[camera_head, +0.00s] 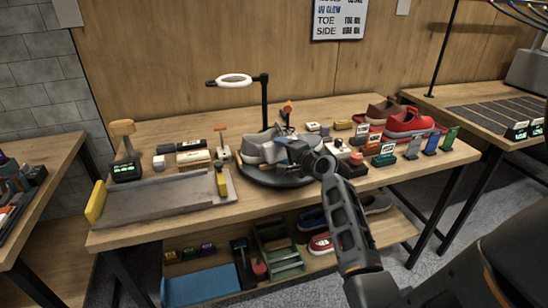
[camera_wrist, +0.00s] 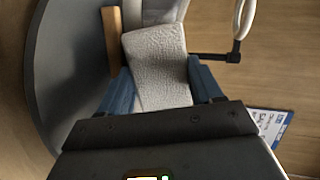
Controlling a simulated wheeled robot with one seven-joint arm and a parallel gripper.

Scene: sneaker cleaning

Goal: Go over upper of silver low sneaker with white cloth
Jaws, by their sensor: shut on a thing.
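The silver low sneaker (camera_head: 257,149) sits on a dark round turntable (camera_head: 265,181) on the workbench. In the wrist view, pale grey shoe surface (camera_wrist: 161,13) shows just beyond the cloth. My gripper (camera_head: 291,152) is at the sneaker's right side. The wrist view shows my gripper (camera_wrist: 165,93) with its blue fingers on either side of a white textured cloth (camera_wrist: 155,55), shut on it. The cloth lies over or against the shoe; I cannot tell if it touches. My gripper hides part of the sneaker in the head view.
A ring lamp (camera_head: 234,80) on a black post stands behind the turntable. A grey tray (camera_head: 160,200) lies at left. Red shoes (camera_head: 408,123) and several small coloured holders (camera_head: 431,143) crowd the right. A lower shelf holds a green crate (camera_head: 279,250).

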